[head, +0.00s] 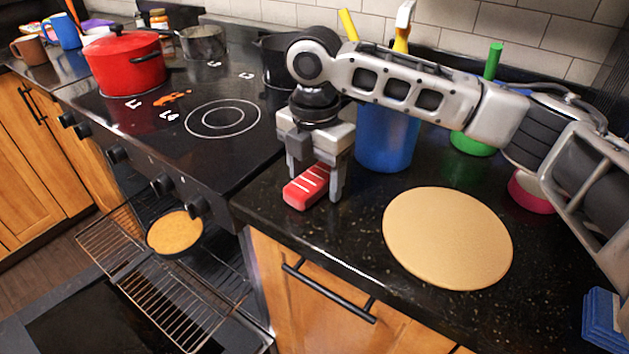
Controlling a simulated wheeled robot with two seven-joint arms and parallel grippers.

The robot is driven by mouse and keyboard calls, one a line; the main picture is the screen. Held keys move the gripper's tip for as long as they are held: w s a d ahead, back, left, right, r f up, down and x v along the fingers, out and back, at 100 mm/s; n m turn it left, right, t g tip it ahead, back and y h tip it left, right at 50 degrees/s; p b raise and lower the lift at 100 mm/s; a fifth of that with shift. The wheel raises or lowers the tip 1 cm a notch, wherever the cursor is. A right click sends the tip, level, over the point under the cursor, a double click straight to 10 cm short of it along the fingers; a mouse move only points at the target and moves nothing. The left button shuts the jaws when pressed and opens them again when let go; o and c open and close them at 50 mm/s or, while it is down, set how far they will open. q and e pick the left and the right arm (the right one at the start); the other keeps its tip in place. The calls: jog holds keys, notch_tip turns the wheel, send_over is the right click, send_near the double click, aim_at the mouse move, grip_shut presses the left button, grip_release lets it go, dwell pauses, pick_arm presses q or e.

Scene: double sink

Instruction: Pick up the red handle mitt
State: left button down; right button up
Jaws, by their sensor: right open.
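The red handle mitt (302,193) with pale stripes lies on the black counter, close to the stove's right edge. My right gripper (315,184) points down over it from above. Its fingers are apart, one on the left and one on the right of the mitt's back part. I cannot tell whether either finger touches the mitt. The mitt's far end is hidden under the gripper. My left gripper is not in view.
A tan round board (447,238) lies right of the mitt. A blue container (387,140) stands behind the gripper. A red pot (125,62) sits on the stove (185,140). The oven is open, with a pan (175,233) on its pulled-out rack (130,262).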

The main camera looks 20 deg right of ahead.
jog(key=shift+c, duration=0.4)
jog(key=c, duration=1.1)
jog(key=shift+r, duration=0.1)
